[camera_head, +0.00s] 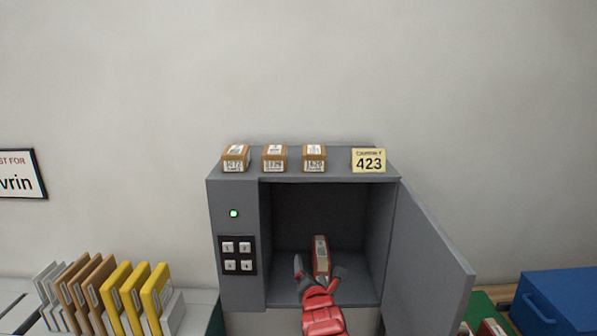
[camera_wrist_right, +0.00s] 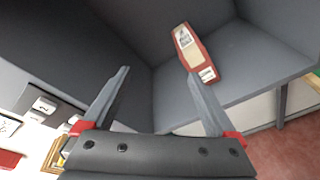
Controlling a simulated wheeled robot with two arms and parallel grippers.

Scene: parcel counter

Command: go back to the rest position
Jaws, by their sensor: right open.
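My right gripper (camera_head: 320,275) is red with grey fingers and is at the mouth of the grey locker (camera_head: 240,195). Its fingers are apart with nothing between them; they also show in the right wrist view (camera_wrist_right: 158,85). A small red-brown box with a white label (camera_head: 321,256) stands on the locker floor just past the fingers. In the right wrist view the box (camera_wrist_right: 194,53) is beyond the tip of the right-hand finger; I cannot tell whether they touch. The locker door (camera_head: 425,265) is wide open to the right. My left gripper is not in view.
Several small boxes (camera_head: 274,158) and a yellow 423 card (camera_head: 369,160) sit on the locker top. A keypad (camera_head: 238,256) and lit green light (camera_head: 234,213) are on its front. Yellow folders (camera_head: 155,290) stand at left. A blue bin (camera_head: 560,303) is at right.

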